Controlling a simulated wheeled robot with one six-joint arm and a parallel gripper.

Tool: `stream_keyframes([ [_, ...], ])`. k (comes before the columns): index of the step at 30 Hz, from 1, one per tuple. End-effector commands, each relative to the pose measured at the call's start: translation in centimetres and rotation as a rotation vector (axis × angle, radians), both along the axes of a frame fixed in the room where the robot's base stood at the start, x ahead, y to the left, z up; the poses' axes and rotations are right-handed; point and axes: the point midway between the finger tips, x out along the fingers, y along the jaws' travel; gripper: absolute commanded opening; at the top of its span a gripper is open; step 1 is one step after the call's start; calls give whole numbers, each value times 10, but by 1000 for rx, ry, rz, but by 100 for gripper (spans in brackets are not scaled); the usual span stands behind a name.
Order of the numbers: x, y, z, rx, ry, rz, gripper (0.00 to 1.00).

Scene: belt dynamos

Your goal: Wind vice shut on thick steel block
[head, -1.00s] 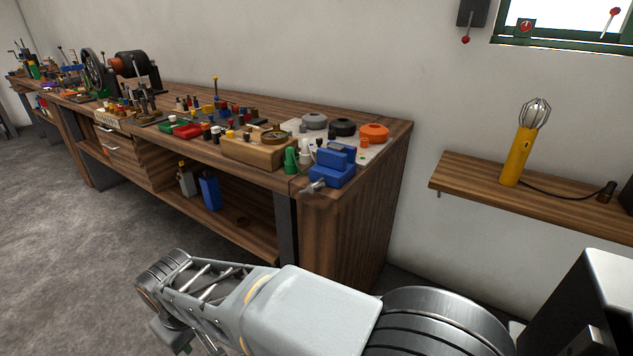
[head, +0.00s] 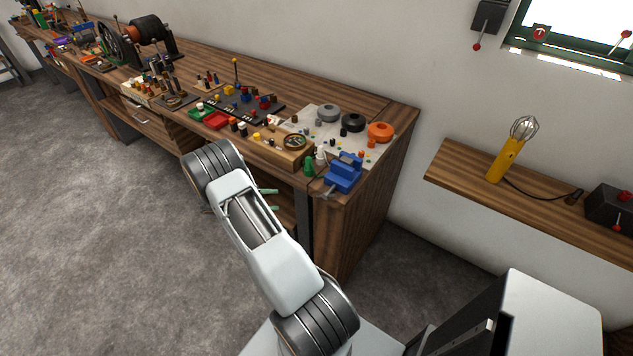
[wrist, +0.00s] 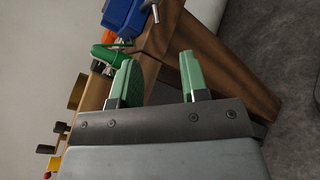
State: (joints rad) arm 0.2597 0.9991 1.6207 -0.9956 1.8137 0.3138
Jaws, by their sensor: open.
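The blue vice (head: 344,174) is at the near right corner of the workbench, with its grey handle (head: 326,193) on the front side. In the wrist view the vice (wrist: 124,14) shows at the top, cut by the frame edge, with part of its grey handle (wrist: 150,8). My gripper (wrist: 158,72) has green fingertips, spread apart with nothing between them. In the head view my gripper (head: 270,198) is partly hidden by my arm, in front of the bench and left of the vice. I cannot make out the thick steel block for certain in either view.
A wall shelf (head: 455,170) with a yellow lamp (head: 505,160) is at right. The floor in front is clear.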

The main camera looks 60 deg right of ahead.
Motion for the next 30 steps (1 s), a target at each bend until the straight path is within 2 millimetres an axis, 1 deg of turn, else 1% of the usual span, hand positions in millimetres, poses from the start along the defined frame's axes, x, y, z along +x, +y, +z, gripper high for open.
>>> stream_keyframes([
  [1,0,-2,3,-13,17,3,41],
  [4,-3,-7,3,-32,38,8,41],
  [7,-11,-15,3,-38,45,7,41],
  [21,-77,-70,3,-35,44,7,41],
  [24,-88,-79,2,-33,43,7,41],
  [30,-101,-90,1,-35,41,9,41],
])
